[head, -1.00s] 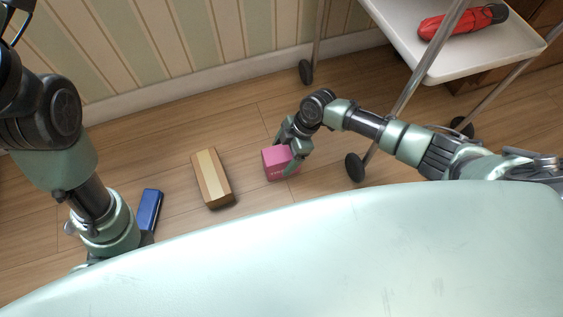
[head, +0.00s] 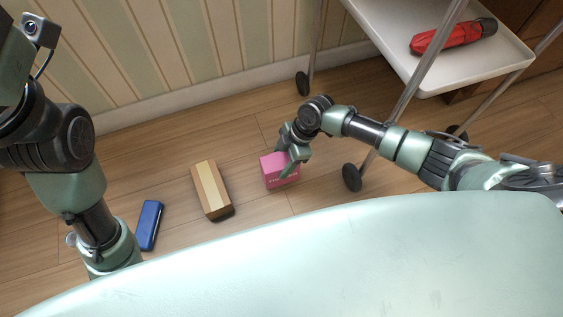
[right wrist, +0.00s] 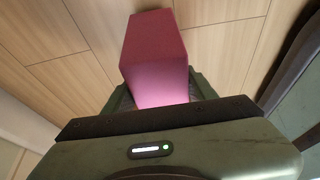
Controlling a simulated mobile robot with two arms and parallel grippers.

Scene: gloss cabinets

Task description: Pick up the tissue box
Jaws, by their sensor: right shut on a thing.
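The pink box, which looks like the tissue box (head: 277,176), is at the floor in the middle of the head view. It also fills the upper middle of the right wrist view (right wrist: 155,52). My right gripper (head: 287,160) reaches it from the upper right and is shut on it, with a finger on each side in the right wrist view. I cannot tell whether the box touches the floor. My left arm comes in at the left of the head view, and its gripper is hidden behind my pale green body.
A brown box with a lighter stripe (head: 211,188) lies left of the pink box. A blue case (head: 149,225) lies farther left. A white trolley (head: 440,78) with a red umbrella (head: 455,36) stands at the upper right, its wheel (head: 352,178) near my right arm.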

